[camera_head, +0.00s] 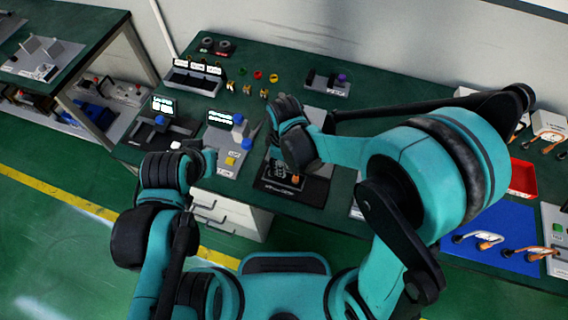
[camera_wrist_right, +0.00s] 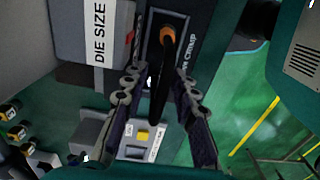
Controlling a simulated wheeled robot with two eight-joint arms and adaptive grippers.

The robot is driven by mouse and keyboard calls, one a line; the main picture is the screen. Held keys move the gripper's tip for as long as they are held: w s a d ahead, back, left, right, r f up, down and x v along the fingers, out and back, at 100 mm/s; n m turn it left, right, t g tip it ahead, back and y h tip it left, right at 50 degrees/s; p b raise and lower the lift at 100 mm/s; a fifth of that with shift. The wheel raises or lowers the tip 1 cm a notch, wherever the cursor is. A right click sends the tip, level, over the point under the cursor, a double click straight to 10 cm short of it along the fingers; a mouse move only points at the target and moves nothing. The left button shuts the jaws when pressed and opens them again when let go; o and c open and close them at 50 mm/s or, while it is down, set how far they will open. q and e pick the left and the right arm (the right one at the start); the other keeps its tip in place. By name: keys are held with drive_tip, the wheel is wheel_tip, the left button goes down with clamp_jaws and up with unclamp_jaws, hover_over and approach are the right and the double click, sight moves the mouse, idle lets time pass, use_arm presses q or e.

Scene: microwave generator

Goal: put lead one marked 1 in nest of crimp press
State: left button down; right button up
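The crimp press (camera_head: 290,195) stands near the table's front edge, with a dark base partly hidden by my right arm. In the right wrist view its dark plate (camera_wrist_right: 200,25) carries printed lettering and a narrow slot. A black lead with an orange end (camera_wrist_right: 168,36) lies along that slot and runs back between the fingers of my right gripper (camera_wrist_right: 159,75). Those fingers stand apart, with a visible gap on each side of the lead. I cannot read a number on it. My left gripper (camera_head: 208,160) is left of the press, too small to judge.
A blue mat (camera_head: 500,235) with orange-ended leads (camera_head: 488,238) and a red tray (camera_head: 523,178) lie at right.

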drive_tip(key=shift+r, duration=0.2)
wheel_tip(320, 180, up, 12)
drive_tip(key=p, duration=0.3)
drive_tip(key=shift+p, duration=0.3)
drive_tip(key=s+d+r+m+t, duration=0.2)
drive_tip(key=d+r+m+t, duration=0.1)
drive_tip(key=d+m, duration=0.4)
drive_tip(key=s+d+r+m+t, duration=0.3)
drive_tip(key=d+m, duration=0.4)
drive_tip(key=d, duration=0.4)
drive_tip(key=shift+t, duration=0.6)
drive_tip(key=shift+a, duration=0.1)
